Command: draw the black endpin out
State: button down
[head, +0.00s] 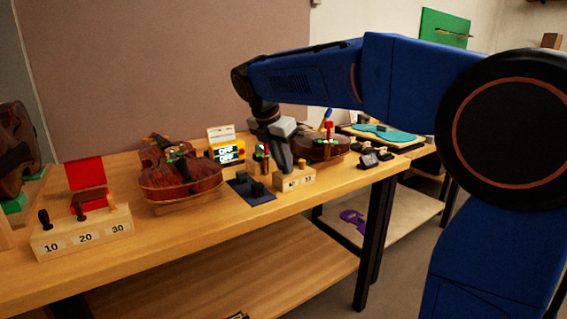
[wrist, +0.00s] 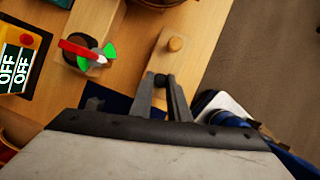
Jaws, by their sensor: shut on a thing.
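In the wrist view, my gripper (wrist: 162,82) is shut on a small black piece, the black endpin (wrist: 160,80), held between the fingertips. The fingertips are at the near end of a small wooden block (wrist: 178,65) that carries a tan round peg (wrist: 175,44). In the head view, my gripper (head: 285,171) points down at the labelled wooden block (head: 296,184) near the bench's front edge. The endpin is hidden behind the fingers there. I cannot tell whether its lower end is still inside the block.
A dark blue tray (head: 240,196) with black pieces lies left of the block. A violin (head: 205,176) rests in a cradle farther left, before an OFF display (head: 228,154). Another violin body (head: 325,147) is behind to the right. A 10-20-30 block (head: 112,222) stands far left.

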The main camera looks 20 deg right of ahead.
jog(key=shift+r, duration=0.75)
dwell(1.2)
jog(key=shift+r, duration=1.5)
notch_tip(320, 180, up, 7)
dwell(0.7)
